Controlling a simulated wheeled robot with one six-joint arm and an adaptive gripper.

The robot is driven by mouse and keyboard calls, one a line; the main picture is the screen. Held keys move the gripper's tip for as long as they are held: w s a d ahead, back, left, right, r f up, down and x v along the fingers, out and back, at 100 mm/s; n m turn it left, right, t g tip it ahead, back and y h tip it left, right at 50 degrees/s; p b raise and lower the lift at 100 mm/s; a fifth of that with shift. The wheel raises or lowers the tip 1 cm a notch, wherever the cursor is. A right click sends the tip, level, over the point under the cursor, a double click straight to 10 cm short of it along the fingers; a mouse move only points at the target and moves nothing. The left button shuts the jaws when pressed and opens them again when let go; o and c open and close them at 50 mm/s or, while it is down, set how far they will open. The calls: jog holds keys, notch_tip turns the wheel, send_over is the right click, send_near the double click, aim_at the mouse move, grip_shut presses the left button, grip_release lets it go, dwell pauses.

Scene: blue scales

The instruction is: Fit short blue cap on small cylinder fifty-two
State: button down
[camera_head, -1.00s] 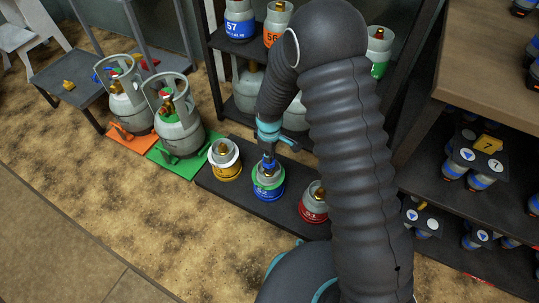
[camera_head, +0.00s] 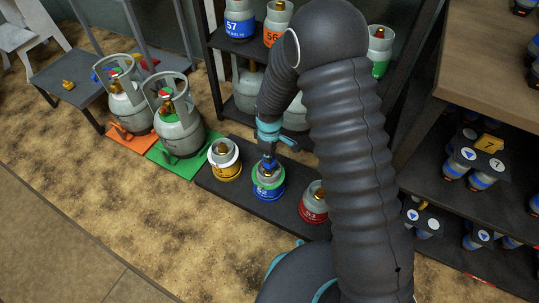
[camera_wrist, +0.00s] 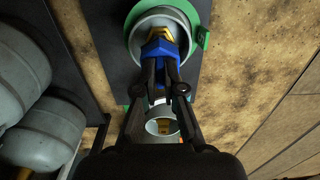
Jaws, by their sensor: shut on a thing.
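My gripper (camera_wrist: 165,82) is shut on the short blue cap (camera_wrist: 160,52), which also shows in the head view (camera_head: 268,164). The cap is at the brass valve of the small grey cylinder (camera_wrist: 143,24) with a green collar. In the head view this cylinder (camera_head: 267,194) has a blue band with a partly hidden number, and stands on a low dark board. My gripper is above it, pointing down. The cap partly hides the valve, so I cannot tell whether it touches it or is seated.
Larger grey cylinders (camera_head: 178,125) stand on coloured boards to the left. A rack with cylinder 57 (camera_head: 239,27) is behind. Floor in front is clear.

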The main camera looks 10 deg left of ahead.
jog(key=shift+f+b, duration=1.15)
jog(key=shift+f, duration=0.55)
jog(key=c, duration=1.2)
grip_release()
jog(key=shift+r, duration=0.15)
notch_tip(320, 180, up, 12)
jog(key=shift+f, duration=0.1)
